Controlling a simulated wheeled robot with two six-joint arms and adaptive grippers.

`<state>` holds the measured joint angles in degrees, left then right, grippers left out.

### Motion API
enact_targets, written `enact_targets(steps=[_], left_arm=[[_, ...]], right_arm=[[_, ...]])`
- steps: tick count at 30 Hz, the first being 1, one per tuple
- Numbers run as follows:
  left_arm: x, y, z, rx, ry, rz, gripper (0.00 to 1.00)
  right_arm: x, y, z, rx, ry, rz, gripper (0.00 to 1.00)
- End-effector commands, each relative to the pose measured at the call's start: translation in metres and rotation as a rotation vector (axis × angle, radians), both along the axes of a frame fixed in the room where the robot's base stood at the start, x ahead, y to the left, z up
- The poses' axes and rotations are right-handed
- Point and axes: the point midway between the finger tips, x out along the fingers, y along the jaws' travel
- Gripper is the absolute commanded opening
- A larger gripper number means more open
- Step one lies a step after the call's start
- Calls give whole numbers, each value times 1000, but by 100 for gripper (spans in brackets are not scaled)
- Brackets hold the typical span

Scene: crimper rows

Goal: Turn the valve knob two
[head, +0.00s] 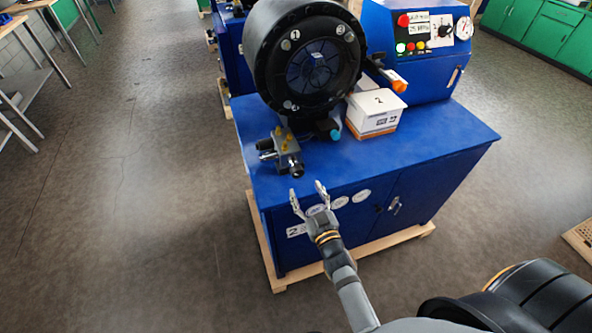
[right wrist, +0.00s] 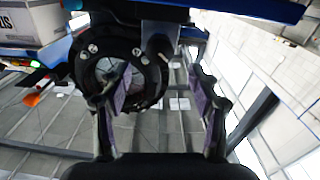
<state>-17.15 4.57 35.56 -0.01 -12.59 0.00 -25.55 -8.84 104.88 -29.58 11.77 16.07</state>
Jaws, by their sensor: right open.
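A grey valve block (head: 288,158) with yellow fittings and dark knobs stands on the blue bench top, left of and below the crimper head. One black knob (head: 298,171) is on its near side and another (head: 265,145) on its left. I cannot read a number on either knob. My right gripper (head: 308,191) is open and empty, just in front of the bench edge, near the valve block and apart from it. Its two open fingers also show in the right wrist view (right wrist: 160,92). My left gripper is not in view.
The black crimper head (head: 305,62) rises behind the valve block. A white box marked 2 (head: 374,112) and an orange-tipped handle (head: 397,82) are to its right. The blue cabinet (head: 358,222) stands on a wooden pallet. The floor on the left is clear.

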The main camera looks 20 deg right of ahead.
Motion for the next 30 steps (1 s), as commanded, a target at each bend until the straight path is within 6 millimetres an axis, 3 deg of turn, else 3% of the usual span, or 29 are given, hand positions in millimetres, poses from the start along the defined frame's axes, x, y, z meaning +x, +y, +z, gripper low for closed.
enact_targets(steps=[9,13,25,30], left_arm=[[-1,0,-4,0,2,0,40],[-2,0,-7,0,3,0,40],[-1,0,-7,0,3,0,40],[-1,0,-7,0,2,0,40]], right_arm=[[66,2,0,0,-2,0,62],[85,3,-1,-1,1,0,62],[96,3,-1,0,3,0,62],[95,3,-1,0,3,0,39]])
